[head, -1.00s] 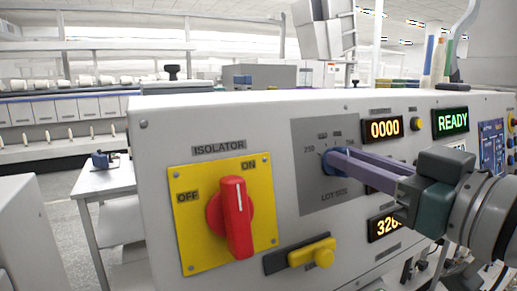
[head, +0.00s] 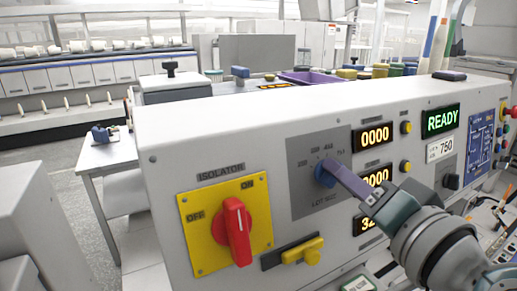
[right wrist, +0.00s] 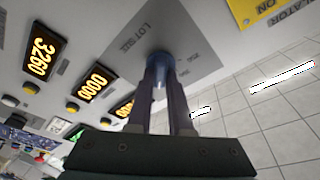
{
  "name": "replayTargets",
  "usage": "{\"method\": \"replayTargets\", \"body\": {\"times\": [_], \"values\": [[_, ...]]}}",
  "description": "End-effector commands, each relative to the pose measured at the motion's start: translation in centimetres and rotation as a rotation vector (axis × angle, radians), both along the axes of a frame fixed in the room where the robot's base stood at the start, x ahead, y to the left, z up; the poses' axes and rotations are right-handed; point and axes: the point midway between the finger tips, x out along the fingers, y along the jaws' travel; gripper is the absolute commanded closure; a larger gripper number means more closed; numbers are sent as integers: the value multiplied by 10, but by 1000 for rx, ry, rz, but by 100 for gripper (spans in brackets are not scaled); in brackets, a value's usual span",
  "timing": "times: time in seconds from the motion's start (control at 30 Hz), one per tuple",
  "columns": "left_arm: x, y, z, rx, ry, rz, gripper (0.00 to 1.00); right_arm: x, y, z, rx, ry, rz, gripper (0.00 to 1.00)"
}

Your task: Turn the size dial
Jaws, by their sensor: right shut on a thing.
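The size dial (head: 325,173) is a blue knob on a grey plate (head: 303,201) marked LOT SIZE, on the sloping face of a white control panel. My right gripper (head: 343,180) comes in from the right with its long purple fingers on the knob. The right wrist view shows both fingers of my right gripper (right wrist: 162,82) shut on the blue dial (right wrist: 161,60), one on each side. The fingers partly hide the knob, and I cannot tell which mark it points to. My left gripper is not in view.
Left of the dial is a red isolator switch (head: 235,230) on a yellow plate (head: 196,247). A yellow slider (head: 302,252) sits below. Right are amber displays (head: 375,136), yellow buttons and a green READY display (head: 441,121). A small table (head: 101,155) stands left.

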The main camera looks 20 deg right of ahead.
Motion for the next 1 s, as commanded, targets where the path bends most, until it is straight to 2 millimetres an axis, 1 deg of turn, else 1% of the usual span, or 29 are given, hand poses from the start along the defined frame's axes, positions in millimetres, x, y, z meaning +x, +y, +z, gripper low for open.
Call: {"method": "replayTargets", "body": {"times": [0.03, 0.3, 0.6, 0.97, 1.0], "values": [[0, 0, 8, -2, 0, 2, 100, 0, 0, 5, 33, 0, -8, 100], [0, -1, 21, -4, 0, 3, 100, 0, 0, 3, 164, 10, -41, 100], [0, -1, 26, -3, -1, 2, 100, 0, 0, 1, 219, 14, -56, 100], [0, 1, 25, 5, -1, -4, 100, 0, -1, 1, 222, 13, -56, 100], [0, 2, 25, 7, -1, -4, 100, 0, -1, 1, 222, 13, -56, 79]]}}
